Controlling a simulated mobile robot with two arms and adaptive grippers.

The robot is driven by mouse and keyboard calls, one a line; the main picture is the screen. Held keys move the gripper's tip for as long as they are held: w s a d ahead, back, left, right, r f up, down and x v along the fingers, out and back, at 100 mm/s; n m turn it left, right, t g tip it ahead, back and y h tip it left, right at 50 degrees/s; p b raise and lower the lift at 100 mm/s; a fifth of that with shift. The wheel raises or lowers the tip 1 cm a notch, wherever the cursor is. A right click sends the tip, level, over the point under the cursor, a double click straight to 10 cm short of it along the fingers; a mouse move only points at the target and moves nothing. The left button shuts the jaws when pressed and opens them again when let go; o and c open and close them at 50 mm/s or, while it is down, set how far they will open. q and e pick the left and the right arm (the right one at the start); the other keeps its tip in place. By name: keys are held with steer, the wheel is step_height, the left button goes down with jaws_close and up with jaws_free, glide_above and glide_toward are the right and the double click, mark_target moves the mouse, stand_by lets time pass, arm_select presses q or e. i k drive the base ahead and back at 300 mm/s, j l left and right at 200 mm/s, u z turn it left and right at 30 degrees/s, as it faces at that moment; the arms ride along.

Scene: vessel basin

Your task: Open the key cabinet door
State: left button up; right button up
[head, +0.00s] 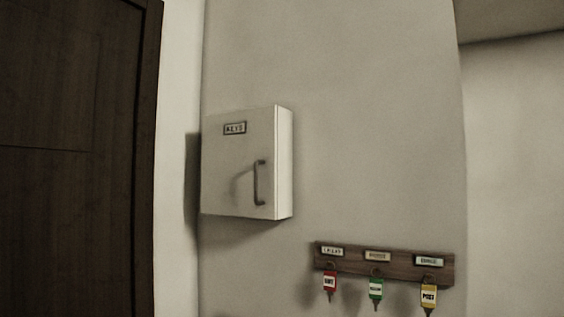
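The key cabinet (225,180) is a pale box fixed to the grey wall, left of the middle of the head view. Its front door is shut and carries a small plate reading "KEYS" (235,128). A dark vertical bar handle (259,183) stands out near the door's right edge. The cabinet's right side panel (285,163) also shows. Neither of my grippers is in view.
A dark wooden door (70,200) stands at the left. The wall right of the cabinet is bare.

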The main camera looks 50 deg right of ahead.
mark_target(239, 149)
steer(key=z, duration=1.2)
